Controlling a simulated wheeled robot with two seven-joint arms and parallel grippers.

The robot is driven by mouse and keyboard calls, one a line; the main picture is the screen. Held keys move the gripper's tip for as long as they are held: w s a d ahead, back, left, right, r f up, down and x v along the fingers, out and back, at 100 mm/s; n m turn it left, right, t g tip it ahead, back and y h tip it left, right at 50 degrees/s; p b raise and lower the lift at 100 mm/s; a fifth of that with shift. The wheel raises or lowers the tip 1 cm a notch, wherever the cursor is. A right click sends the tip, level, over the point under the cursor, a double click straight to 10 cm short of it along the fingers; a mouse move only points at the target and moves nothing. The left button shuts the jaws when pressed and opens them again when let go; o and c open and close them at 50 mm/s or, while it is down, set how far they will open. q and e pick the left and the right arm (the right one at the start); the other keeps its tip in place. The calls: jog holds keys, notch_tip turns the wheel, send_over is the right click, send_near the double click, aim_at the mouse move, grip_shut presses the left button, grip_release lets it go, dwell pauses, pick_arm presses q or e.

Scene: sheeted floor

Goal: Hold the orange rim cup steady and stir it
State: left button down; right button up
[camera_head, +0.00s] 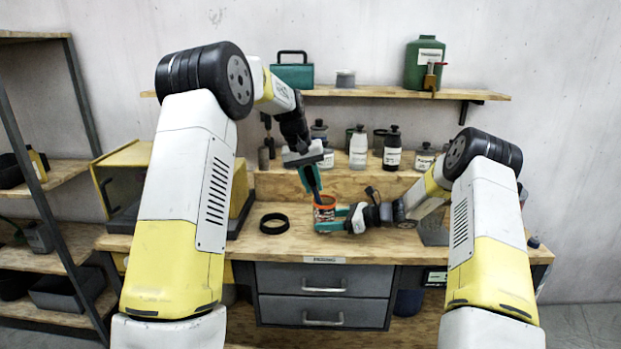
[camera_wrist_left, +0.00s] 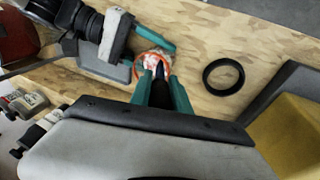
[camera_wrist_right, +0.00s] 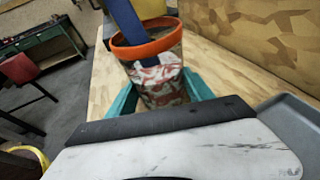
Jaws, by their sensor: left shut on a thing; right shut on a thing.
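The cup with the orange rim (camera_head: 325,214) stands upright on the wooden workbench. It has a red and white patterned body, seen closely in the right wrist view (camera_wrist_right: 158,78). My right gripper (camera_head: 337,220) is shut on the cup's sides, coming from the right, with teal fingers either side of it. My left gripper (camera_head: 310,178) is above the cup, pointing down, shut on a dark blue stirring stick (camera_wrist_right: 128,22). In the left wrist view the cup's opening (camera_wrist_left: 150,60) lies just beyond the fingertips.
A black ring (camera_head: 274,223) lies on the bench left of the cup. Labelled bottles (camera_head: 392,148) stand on a raised ledge behind. A yellow-sided box (camera_head: 130,157) is at the left. A high shelf holds a green canister (camera_head: 422,64). The front of the bench is clear.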

aim_at(316, 195)
pick_arm(q)
jog(key=shift+x, duration=2.05)
jog(key=shift+f, duration=0.2)
